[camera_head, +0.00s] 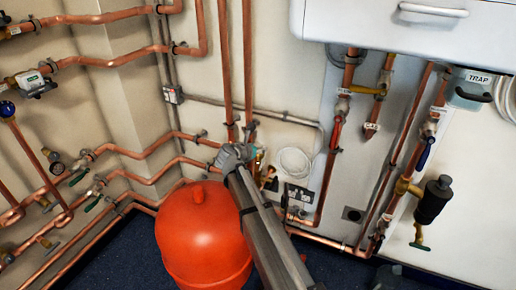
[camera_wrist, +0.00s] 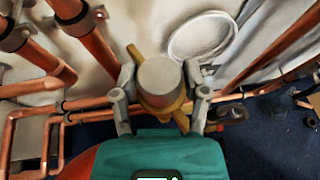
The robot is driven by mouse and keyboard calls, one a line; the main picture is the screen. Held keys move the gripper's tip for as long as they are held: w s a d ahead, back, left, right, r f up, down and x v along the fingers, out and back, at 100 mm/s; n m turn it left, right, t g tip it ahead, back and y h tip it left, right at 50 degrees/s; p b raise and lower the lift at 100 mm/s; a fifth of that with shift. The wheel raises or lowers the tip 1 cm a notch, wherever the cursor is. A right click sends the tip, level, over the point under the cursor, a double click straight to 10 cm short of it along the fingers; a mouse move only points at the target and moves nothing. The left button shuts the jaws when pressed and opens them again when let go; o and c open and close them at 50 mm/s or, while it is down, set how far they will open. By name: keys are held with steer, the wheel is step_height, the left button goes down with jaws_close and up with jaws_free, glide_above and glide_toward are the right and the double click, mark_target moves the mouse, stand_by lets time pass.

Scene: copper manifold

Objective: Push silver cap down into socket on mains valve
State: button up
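The silver cap (camera_wrist: 158,76) is a plain round disc-topped piece in the middle of the wrist view. Brass parts of the mains valve (camera_wrist: 178,116) show around and below it. My gripper (camera_wrist: 160,76) has one finger on the left and one on the right of the cap, with the tips against its sides. How deep the cap sits in the socket is hidden beneath it. In the head view my gripper (camera_head: 233,157) is at the pipework behind the red vessel, and it covers most of the cap and valve.
A red vessel (camera_head: 205,235) stands close to the left of my arm. Copper pipes (camera_wrist: 85,42) rise at the left of the wrist view, and others run low along the wall. A white coiled hose (camera_wrist: 200,36) hangs behind the valve. A white cabinet (camera_head: 420,35) overhangs at upper right.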

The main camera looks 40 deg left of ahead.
steer(key=o, duration=0.3)
steer(key=shift+r, duration=0.1)
step_height(320, 180, up, 9)
steer(key=p, duration=0.8)
steer(key=shift+f+p, duration=0.2)
steer(key=shift+p, duration=0.2)
steer(key=s+d, duration=0.3)
steer(key=d, duration=0.9)
steer(key=s+d, duration=0.3)
steer(key=d, duration=1)
steer(key=shift+d+f, duration=0.15)
steer(key=shift+f, duration=0.05)
